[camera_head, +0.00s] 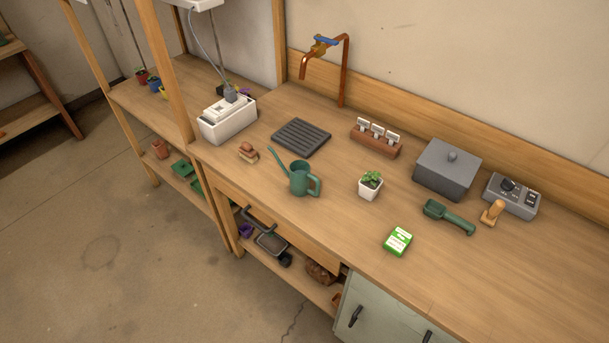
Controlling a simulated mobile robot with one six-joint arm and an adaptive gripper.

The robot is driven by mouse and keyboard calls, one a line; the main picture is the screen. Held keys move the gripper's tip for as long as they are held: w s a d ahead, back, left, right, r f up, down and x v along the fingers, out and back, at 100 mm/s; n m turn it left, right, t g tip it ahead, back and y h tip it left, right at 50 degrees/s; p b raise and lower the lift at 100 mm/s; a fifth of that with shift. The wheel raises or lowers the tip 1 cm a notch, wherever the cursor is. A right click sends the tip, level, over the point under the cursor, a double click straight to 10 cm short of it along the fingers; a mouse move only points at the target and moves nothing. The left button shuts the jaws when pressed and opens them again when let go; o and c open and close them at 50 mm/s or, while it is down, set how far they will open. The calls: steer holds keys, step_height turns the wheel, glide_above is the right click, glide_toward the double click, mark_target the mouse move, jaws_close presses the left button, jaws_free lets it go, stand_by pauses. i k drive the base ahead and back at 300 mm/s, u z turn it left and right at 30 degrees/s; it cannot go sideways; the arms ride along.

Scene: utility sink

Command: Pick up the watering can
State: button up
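The green watering can (300,180) stands upright on the wooden bench top, near its front edge and left of the middle. Its thin spout points up and to the left, and its handle is on the right side. Nothing touches it that I can see. My gripper is not in this view.
The bench (459,281) is clear in front right. Near the can are a dark slatted tray (301,137), small brown blocks (248,152) and a potted plant (370,185). A copper tap (345,75) rises behind. A green-white packet (398,241) and green scoop (448,216) lie right.

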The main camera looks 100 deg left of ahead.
mark_target(299, 175)
steer(key=u, duration=0.1)
steer(key=k, duration=0.85)
steer(key=u, duration=2)
